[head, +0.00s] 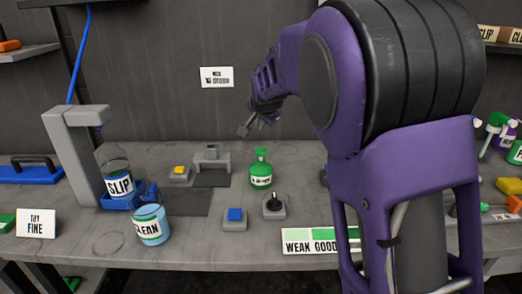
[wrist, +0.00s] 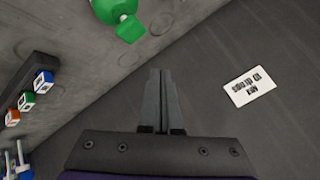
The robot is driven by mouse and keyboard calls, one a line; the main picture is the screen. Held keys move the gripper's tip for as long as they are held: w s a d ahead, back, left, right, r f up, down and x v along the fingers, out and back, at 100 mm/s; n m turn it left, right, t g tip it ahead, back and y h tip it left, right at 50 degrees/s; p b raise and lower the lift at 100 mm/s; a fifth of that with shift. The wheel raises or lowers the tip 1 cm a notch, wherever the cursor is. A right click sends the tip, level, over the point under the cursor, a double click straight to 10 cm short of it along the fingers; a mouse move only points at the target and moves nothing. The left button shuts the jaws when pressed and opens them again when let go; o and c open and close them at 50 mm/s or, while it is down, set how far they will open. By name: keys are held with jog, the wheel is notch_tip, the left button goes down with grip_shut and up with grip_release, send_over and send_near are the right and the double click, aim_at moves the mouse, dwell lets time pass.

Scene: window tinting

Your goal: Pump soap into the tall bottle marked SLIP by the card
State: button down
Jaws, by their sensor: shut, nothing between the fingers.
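The tall clear bottle marked SLIP (head: 118,168) stands upright in a blue holder (head: 130,199) below a grey tap stand (head: 68,150) at the left. A green bottle with a green top (head: 260,176), perhaps the soap pump, stands mid-bench; it also shows in the wrist view (wrist: 112,8). A white card (head: 216,77) is on the back wall, its print too small to read; it shows in the wrist view (wrist: 249,87). My gripper (head: 243,131) is shut and empty, above the back of the bench, apart from the green bottle. It also shows in the wrist view (wrist: 160,72).
A jar labelled CLEAN (head: 150,226) stands before the SLIP bottle. A blue button (head: 235,214), a black knob (head: 274,202) and a yellow button (head: 180,170) sit mid-bench. A WEAK–GOOD strip (head: 305,240) is at the front edge. My arm hides part of the right side.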

notch_tip(320, 180, up, 4)
jog(key=p, duration=0.2)
send_over(260, 152)
jog(key=shift+w, duration=0.15)
jog(key=shift+f, duration=0.1)
notch_tip(260, 152, down, 9)
jog(key=b, duration=0.6)
jog(key=shift+r+b, duration=0.2)
jog(key=shift+b, duration=0.1)
jog(key=shift+f, duration=0.15)
dwell(1.7)
jog(key=shift+f, duration=0.3)
